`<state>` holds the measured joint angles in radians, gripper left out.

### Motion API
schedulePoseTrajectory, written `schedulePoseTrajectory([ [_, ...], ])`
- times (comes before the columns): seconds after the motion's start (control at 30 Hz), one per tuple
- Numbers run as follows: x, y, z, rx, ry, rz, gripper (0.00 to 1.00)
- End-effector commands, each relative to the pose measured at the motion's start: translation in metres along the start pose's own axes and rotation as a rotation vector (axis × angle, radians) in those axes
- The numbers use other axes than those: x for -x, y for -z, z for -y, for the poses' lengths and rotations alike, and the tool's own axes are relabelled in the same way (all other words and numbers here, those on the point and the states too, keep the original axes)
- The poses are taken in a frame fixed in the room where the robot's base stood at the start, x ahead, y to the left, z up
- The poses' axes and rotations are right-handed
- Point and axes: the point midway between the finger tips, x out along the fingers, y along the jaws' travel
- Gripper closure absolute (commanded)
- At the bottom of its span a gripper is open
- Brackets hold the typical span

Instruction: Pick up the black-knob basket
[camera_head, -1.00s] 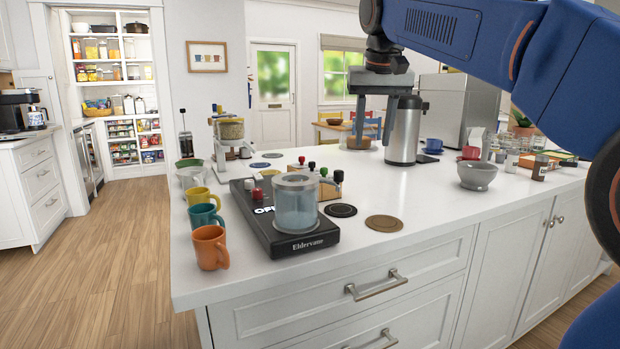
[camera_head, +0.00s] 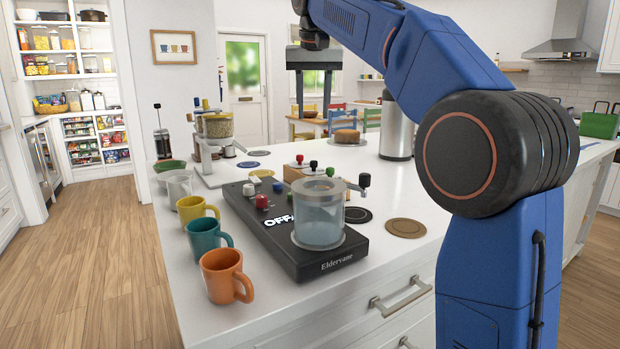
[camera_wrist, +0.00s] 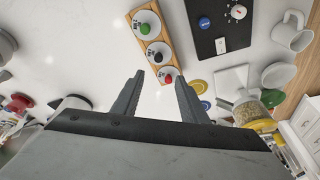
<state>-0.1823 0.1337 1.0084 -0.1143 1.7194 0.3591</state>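A light wooden rack (camera_wrist: 171,36) holds a row of pale round baskets with coloured knobs. The black-knob basket (camera_wrist: 158,52) is the middle one, between the green-knob basket (camera_wrist: 145,26) and the red-knob basket (camera_wrist: 168,76). In the head view the black knob (camera_head: 313,164) shows behind the clear canister, and its basket is mostly hidden. My gripper (camera_wrist: 160,80) is open and empty, fingers pointing down. It is raised well above the counter in the head view (camera_head: 313,108). In the wrist view the fingertips flank the red-knob end of the rack.
A black Eldervane machine (camera_head: 345,262) carries a clear canister (camera_head: 320,215) in front of the rack. A grinder (camera_head: 215,128) stands left, a dark crank (camera_head: 364,181) right. Mugs (camera_head: 222,275) line the left edge. A steel flask (camera_head: 396,125) stands behind my arm.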

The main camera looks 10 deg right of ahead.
Motion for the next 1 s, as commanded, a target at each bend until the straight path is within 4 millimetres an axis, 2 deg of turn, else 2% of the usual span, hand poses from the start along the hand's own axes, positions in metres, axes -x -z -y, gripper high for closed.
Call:
schedulePoseTrajectory([
  [0.1,-0.023,-0.001,0.0,0.0,-0.002,0.004,0.6],
  [0.4,-0.074,-0.001,0.0,0.0,-0.001,0.002,0.6],
  [0.53,-0.089,0.0,0.0,0.0,0.0,0.001,0.6],
  [0.77,-0.101,0.0,-0.001,0.0,0.0,0.001,0.6],
  [1.0,-0.133,0.001,-0.005,0.0,-0.001,0.002,0.6],
])
